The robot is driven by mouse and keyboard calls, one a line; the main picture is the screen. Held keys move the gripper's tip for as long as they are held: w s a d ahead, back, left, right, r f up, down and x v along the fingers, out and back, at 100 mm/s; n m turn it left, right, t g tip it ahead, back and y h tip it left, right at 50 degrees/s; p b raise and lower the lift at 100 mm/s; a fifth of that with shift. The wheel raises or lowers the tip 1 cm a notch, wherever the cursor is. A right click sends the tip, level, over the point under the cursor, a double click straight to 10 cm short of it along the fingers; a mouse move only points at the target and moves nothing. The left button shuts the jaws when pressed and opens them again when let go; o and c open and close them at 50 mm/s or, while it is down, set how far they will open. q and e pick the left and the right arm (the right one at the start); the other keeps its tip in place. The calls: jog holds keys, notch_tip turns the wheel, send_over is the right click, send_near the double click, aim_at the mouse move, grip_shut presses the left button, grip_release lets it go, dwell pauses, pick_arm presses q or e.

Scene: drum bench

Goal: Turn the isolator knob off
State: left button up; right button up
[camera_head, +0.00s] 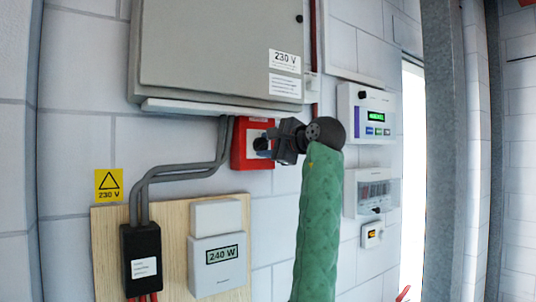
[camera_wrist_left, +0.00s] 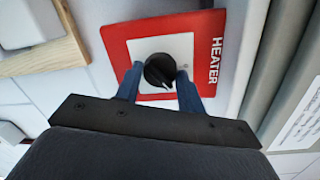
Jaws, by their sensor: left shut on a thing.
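The isolator is a red plate (camera_head: 238,157) with a white centre on the wall below the grey cabinet. In the left wrist view the red plate (camera_wrist_left: 118,42) is marked HEATER, and its black round knob (camera_wrist_left: 159,70) with a white pointer line sits in the middle. My left gripper (camera_head: 265,144) reaches the plate from the right. In the left wrist view its two blue fingers (camera_wrist_left: 160,84) are on either side of the knob, shut on it. The fingers partly cover the white centre. My right gripper does not show.
A grey cabinet (camera_head: 215,45) marked 230 V hangs just above. Grey cables (camera_head: 185,172) run down at left to a black box (camera_head: 141,258). A wooden board (camera_head: 173,225) carries a 240 W meter (camera_head: 218,265). A control panel (camera_head: 367,115) hangs at right.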

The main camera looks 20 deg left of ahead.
pick_arm(q)
jog(key=n+b, duration=0.4)
jog(key=n, duration=0.1)
jog(key=shift+f, duration=0.1)
jog(key=n+h+b, duration=0.1)
jog(key=n, duration=0.2)
jog(key=shift+a+t+b, duration=0.1)
jog(key=shift+t+b, duration=0.3)
jog(key=shift+n+b, duration=0.55)
jog(key=shift+n, duration=0.45)
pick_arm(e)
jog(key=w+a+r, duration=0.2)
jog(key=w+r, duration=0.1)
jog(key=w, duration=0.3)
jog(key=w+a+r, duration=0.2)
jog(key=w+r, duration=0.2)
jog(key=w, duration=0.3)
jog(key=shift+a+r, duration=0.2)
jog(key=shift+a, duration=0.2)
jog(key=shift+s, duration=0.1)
pick_arm(q)
jog(key=o, duration=1)
jog(key=shift+s, duration=0.1)
jog(key=shift+c, duration=0.2)
